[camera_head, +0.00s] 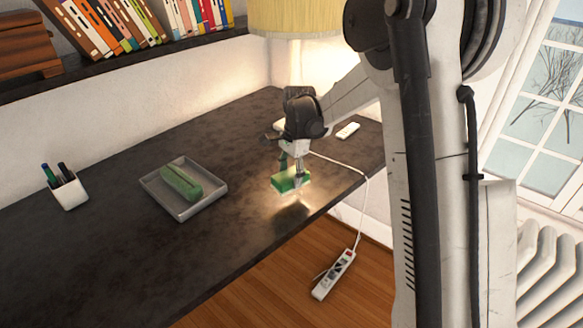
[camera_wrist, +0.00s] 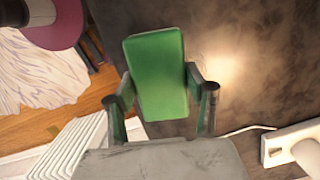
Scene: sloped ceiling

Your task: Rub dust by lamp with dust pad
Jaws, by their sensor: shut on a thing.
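My gripper (camera_head: 291,170) is shut on the green dust pad (camera_head: 286,184), which it holds over the dark desk (camera_head: 120,230) near the front right edge. I cannot tell whether the pad touches the desktop. In the wrist view the pad (camera_wrist: 157,75) sits between the two fingers of my gripper (camera_wrist: 163,92). The lamp (camera_head: 295,18), with a yellow shade, stands at the back; its lower part is partly hidden by my arm. A hazy, lighter brown patch (camera_wrist: 235,60) shows beside the pad in the wrist view; I cannot clearly separate dust from lamplight.
A grey tray (camera_head: 152,192) holding a green oblong case (camera_head: 180,183) lies left of my gripper. A pen cup (camera_head: 68,192) stands farther left. A white cable runs over the edge to a power strip (camera_head: 333,275). A bookshelf (camera_head: 110,63) overhangs the back.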

